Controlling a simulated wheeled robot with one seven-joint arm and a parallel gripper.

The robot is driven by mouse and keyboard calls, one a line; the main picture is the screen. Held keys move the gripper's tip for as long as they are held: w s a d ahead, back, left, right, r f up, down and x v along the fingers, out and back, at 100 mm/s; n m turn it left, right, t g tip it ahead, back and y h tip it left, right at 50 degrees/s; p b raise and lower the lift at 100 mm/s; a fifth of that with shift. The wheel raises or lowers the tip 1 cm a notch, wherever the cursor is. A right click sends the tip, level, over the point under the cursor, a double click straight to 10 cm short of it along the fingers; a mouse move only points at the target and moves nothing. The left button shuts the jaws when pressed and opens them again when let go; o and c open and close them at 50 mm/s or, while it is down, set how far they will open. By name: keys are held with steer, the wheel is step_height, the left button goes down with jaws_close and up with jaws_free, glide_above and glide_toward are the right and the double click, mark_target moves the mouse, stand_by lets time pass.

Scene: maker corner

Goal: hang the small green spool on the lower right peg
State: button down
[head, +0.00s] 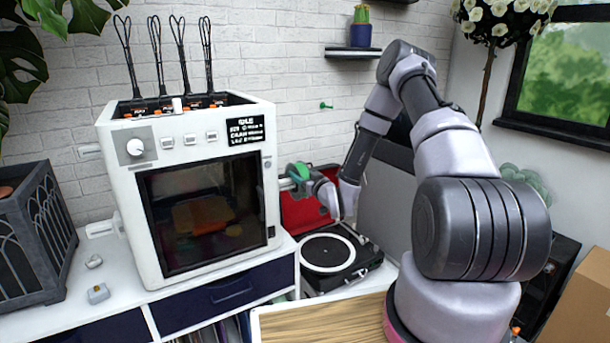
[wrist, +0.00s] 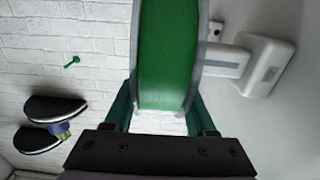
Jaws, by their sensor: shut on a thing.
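The small green spool (head: 299,170) is in my gripper (head: 308,180), beside the right side of the white machine (head: 130,200). In the wrist view, the spool (wrist: 168,55) stands edge-on, with pale rims, between the fingers of my gripper (wrist: 158,108), which is shut on it. A white peg (wrist: 224,63) with a base plate (wrist: 266,62) projects from the machine's side toward the spool's right rim. They look close, but I cannot tell whether the peg tip enters the spool's hole. In the head view, the peg (head: 284,184) is mostly hidden by the spool.
Two more white pegs (head: 90,151) (head: 100,228) show on the machine's left side. A turntable (head: 330,254) and a red case (head: 300,215) lie below my gripper. A green wall hook (head: 326,105) and a shelf (head: 350,53) are on the brick wall behind.

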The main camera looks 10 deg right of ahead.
mark_target(290, 182)
steer(key=shift+s+a, duration=0.2)
steer(key=shift+a, duration=0.5)
steer(key=shift+s+a, duration=0.25)
steer(key=shift+a, duration=0.4)
steer(key=shift+s+a, duration=0.2)
steer(key=shift+a, duration=0.5)
steer(key=shift+f, duration=0.2)
steer(key=shift+c, duration=0.7)
jaws_free()
steer(key=shift+f, duration=0.1)
